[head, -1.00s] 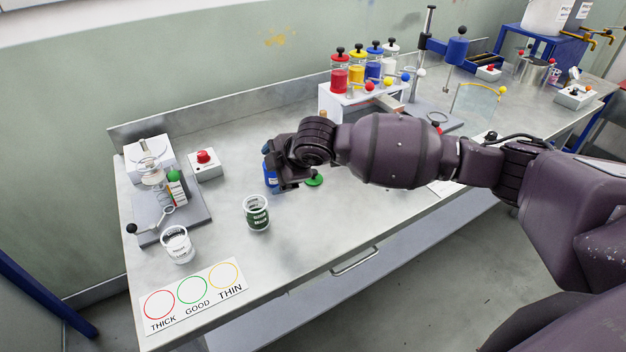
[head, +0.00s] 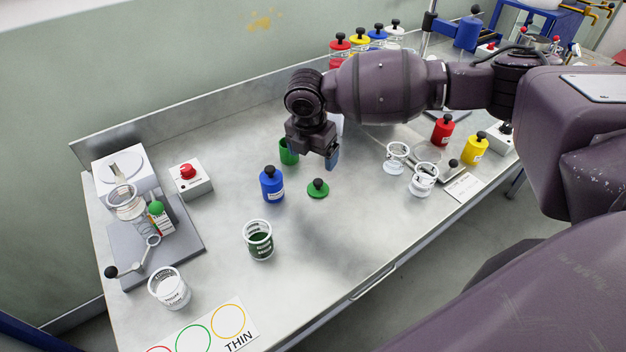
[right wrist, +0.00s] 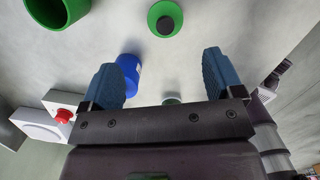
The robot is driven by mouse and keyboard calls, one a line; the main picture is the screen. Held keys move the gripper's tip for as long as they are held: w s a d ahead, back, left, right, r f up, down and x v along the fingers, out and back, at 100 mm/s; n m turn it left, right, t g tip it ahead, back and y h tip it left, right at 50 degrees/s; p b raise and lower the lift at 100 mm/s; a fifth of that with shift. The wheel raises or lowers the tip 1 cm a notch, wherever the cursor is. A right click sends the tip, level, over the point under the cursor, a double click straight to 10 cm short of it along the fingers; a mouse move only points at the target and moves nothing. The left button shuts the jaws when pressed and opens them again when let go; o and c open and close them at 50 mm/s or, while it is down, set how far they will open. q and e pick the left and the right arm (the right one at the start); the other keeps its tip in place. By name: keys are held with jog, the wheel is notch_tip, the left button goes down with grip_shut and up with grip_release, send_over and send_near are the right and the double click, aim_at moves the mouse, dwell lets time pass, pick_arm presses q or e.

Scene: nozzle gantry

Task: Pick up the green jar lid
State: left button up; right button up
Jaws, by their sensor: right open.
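The green jar lid (head: 318,188) lies on the metal bench with its black knob upward, right of the blue jar. In the right wrist view the lid (right wrist: 165,18) is near the top edge, beyond the fingertips. My right gripper (head: 331,158) is above the bench, a little behind and above the lid in the head view. In the right wrist view its two blue fingers (right wrist: 164,77) are spread apart with nothing held between them. The open green jar (head: 288,153) stands left of the gripper, partly hidden by it. My left gripper is in neither current view.
A blue jar (head: 271,185) stands close left of the lid. A cup with dark green contents (head: 260,241) stands in front. Clear cups, a red jar (head: 442,131) and a yellow jar (head: 475,148) are to the right. Bench in front of the lid is clear.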

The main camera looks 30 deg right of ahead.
send_over(318, 182)
jog(key=f, duration=0.4)
jog(key=shift+w+a+f, duration=0.1)
jog(key=shift+a+f, duration=0.2)
jog(key=shift+a, duration=0.05)
jog(key=shift+d+f+b, duration=0.1)
jog(key=shift+f+b, duration=0.2)
jog(key=shift+f, duration=0.45)
jog(key=f, duration=0.4)
jog(key=shift+d+f, duration=0.2)
jog(key=shift+d, duration=0.05)
pick_arm(q)
jog(key=shift+s+f, duration=0.35)
jog(key=shift+f, duration=0.2)
jog(key=shift+s+f, duration=0.3)
jog(key=shift+f, duration=0.25)
pick_arm(e)
jog(key=c, duration=1)
